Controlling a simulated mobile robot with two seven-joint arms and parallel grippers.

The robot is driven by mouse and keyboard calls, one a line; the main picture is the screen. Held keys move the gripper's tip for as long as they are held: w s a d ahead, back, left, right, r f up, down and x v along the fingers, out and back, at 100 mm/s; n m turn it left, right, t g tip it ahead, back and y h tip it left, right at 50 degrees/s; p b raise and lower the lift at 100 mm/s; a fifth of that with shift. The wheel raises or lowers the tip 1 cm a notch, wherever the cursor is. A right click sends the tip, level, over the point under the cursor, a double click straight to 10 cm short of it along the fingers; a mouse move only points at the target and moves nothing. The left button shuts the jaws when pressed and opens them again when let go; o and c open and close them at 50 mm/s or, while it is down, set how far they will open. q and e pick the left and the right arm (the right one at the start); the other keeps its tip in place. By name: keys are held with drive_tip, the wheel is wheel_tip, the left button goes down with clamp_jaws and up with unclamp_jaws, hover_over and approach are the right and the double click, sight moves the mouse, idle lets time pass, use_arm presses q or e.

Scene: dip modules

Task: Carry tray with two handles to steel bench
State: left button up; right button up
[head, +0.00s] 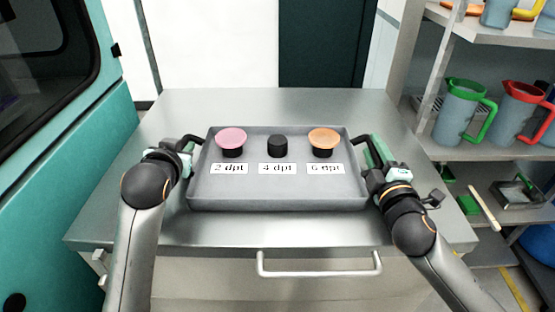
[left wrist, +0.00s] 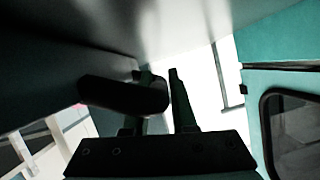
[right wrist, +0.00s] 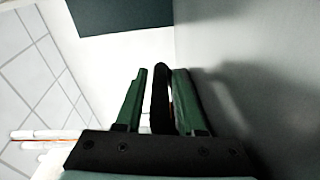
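A grey rectangular tray (head: 278,190) with a black handle at each end is level over the steel bench (head: 245,105), apparently resting on it. It bears a pink-topped black holder (head: 231,140), a bare black holder (head: 278,147) and an orange-topped black holder (head: 323,141), behind labels 2, 4 and 6 dpt. My left gripper (head: 187,150) is at the left handle (left wrist: 110,94); its fingers stand apart, the handle partly covering one. My right gripper (head: 375,152) has its fingers apart on either side of the right handle (right wrist: 160,98), with a gap to one finger.
A shelf rack (head: 465,155) on the right holds a green-handled jug (head: 460,115) and a red-handled jug (head: 515,112). A teal cabinet (head: 60,170) stands close on the left. The bench has a front bar handle (head: 320,272). Bench top behind the tray is clear.

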clamp_jaws()
idle(1.2)
